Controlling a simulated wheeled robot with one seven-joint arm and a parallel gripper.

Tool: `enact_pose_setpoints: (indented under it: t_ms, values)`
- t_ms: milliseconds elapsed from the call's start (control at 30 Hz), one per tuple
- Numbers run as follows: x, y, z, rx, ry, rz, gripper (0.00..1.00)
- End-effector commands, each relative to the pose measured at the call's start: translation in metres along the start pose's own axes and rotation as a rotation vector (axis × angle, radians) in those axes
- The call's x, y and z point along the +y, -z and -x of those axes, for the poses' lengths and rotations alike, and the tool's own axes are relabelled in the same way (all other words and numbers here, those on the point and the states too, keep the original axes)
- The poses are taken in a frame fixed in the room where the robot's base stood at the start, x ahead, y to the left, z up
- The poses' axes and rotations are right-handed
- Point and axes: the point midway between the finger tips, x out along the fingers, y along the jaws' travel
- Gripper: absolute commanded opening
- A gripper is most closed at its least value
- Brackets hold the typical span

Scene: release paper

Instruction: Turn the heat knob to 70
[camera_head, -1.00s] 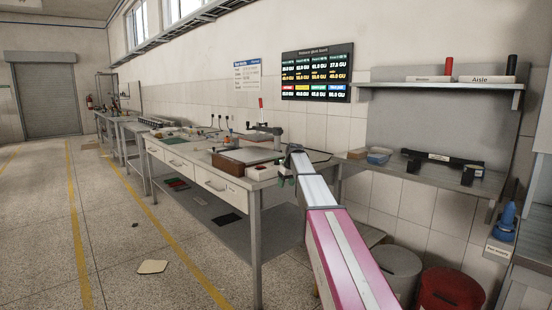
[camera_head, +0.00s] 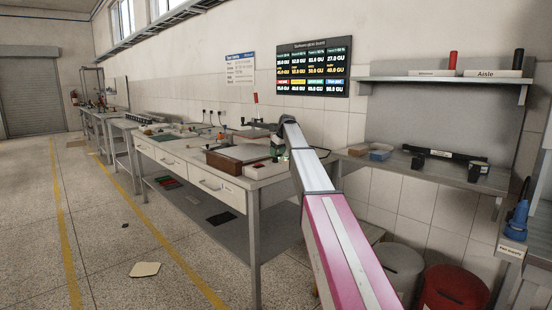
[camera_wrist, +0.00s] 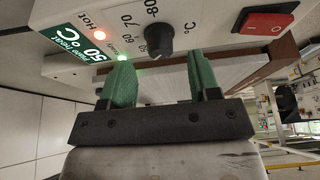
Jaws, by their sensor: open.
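The black heat knob (camera_wrist: 160,38) is on the pale front panel of the heater (camera_wrist: 190,18) in the wrist view. The marks 60, 70 and 80 show to its left. I cannot tell clearly where its pointer sits. A green display (camera_wrist: 84,48) reads 50 °C under "Plate heat". My gripper (camera_wrist: 162,68) is open, with its two green fingers below the knob in the picture, one to each side and apart from it. In the head view the arm end reaches over the near end of the bench (camera_head: 251,184); the knob cannot be made out there.
A red rocker switch (camera_wrist: 266,18) is right of the knob. A red "Hot" light (camera_wrist: 99,35) and green "Ready" light (camera_wrist: 122,57) glow beside the display. A brown box (camera_head: 238,157) stands on the bench. The shelf (camera_head: 430,170) is at right; the floor at left is mostly clear.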

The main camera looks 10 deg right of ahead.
Motion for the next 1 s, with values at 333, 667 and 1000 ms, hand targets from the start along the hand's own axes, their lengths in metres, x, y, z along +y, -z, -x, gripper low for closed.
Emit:
enact_pose_setpoints:
  t_ms: [333,667,1000]
  values:
    - [0.000,0.000,-0.032,0.000,0.000,-0.001,0.56]
    - [0.000,0.000,-0.033,0.000,-0.001,-0.001,0.43]
    - [0.000,0.000,-0.033,0.000,-0.003,-0.006,0.07]
